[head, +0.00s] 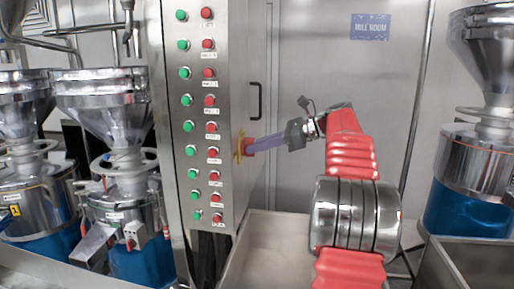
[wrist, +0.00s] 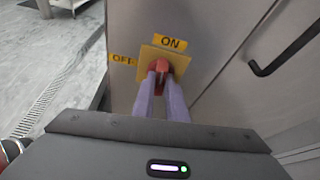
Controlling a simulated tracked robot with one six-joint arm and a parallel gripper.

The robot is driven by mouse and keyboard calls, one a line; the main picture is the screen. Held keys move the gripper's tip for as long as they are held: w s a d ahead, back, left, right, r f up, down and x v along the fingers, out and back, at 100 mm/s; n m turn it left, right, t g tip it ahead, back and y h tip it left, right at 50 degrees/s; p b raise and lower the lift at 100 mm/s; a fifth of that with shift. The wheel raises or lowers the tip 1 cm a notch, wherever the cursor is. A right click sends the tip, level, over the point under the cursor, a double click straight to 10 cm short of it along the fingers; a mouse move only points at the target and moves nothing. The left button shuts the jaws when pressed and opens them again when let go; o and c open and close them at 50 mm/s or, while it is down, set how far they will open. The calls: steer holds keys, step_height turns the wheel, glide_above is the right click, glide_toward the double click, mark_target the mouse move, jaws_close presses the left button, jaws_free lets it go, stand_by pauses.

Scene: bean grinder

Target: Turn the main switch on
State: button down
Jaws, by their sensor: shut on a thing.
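The main switch is a red knob (wrist: 162,66) on a yellow square plate (wrist: 172,54), on the side wall of the control cabinet (head: 240,80). In the wrist view, the "ON" label (wrist: 170,43) is above it and the "OFF" label (wrist: 123,60) is to its left. My gripper (wrist: 162,80) has its two purple fingers on either side of the knob, shut on it. In the head view, my gripper (head: 253,146) reaches left to the yellow plate (head: 238,146). The fingers hide part of the knob, so I cannot tell exactly which way it points.
The cabinet front carries rows of green buttons (head: 186,100) and red buttons (head: 210,100). A black door handle (head: 256,101) is just right of the switch. Steel grinders (head: 115,150) stand at left, another (head: 478,140) at right. A steel trough (head: 270,240) lies below.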

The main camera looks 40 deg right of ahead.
steer(key=shift+d+f+m+g, duration=0.1)
steer(key=shift+f+m+g, duration=0.2)
steer(key=shift+m, duration=0.1)
stand_by(0.3)
steer(key=c, duration=1.8)
jaws_free()
steer(key=shift+r, duration=0.2)
steer(key=shift+o, duration=0.2)
steer(key=v, duration=1.3)
steer(key=shift+s+d, duration=0.2)
steer(key=shift+d, duration=0.2)
